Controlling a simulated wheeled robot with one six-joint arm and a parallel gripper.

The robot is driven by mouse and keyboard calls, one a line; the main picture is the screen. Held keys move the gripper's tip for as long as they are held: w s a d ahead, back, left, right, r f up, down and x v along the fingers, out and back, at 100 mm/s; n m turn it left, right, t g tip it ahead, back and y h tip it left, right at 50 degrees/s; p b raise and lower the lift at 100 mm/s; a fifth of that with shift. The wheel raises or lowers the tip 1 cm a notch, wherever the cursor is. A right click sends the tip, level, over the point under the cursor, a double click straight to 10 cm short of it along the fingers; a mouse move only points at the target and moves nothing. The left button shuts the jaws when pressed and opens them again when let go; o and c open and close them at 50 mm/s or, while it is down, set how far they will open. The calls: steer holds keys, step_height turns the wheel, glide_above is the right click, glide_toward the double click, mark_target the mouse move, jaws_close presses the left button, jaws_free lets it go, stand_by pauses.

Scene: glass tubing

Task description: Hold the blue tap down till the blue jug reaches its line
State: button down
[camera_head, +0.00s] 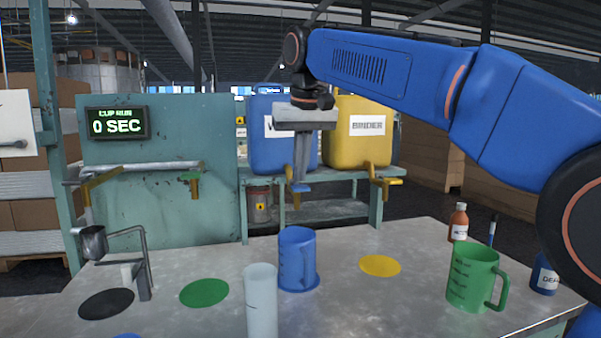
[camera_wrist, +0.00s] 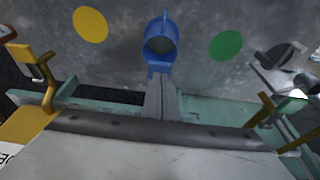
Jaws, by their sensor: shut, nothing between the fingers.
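The blue jug (camera_head: 297,258) stands upright on a blue disc (camera_head: 315,286) on the bench. In the wrist view the jug (camera_wrist: 160,27) is seen from above, with its open mouth showing; its line and any liquid level cannot be made out. The blue tap (camera_head: 300,188), with a brass spout, is at the front of the blue tank, above and behind the jug. My gripper (camera_head: 301,178) is shut and empty, pointing down, its tips at the blue tap handle. The handle also shows in the wrist view (camera_wrist: 157,68) just past the fingertips. Contact cannot be told.
A green jug (camera_head: 472,278) and bottles stand at the right. A clear cylinder (camera_head: 261,300) stands in front of the blue jug. Green (camera_head: 204,292) and yellow (camera_head: 380,265) discs are bare. A yellow tank (camera_head: 362,150) has its own tap. A display (camera_head: 118,123) reads 0 SEC.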

mark_target(301, 188)
steer(key=shift+f, duration=0.5)
steer(key=shift+s+d+f+t, duration=0.1)
steer(key=shift+s+f+t, duration=0.3)
steer(key=shift+t, duration=0.3)
steer(key=shift+s+d+f+t+y, duration=0.15)
steer(key=shift+f+t+y, duration=0.45)
steer(key=shift+f+t, duration=0.65)
steer(key=shift+r, duration=0.35)
stand_by(0.6)
steer(key=shift+r, duration=0.6)
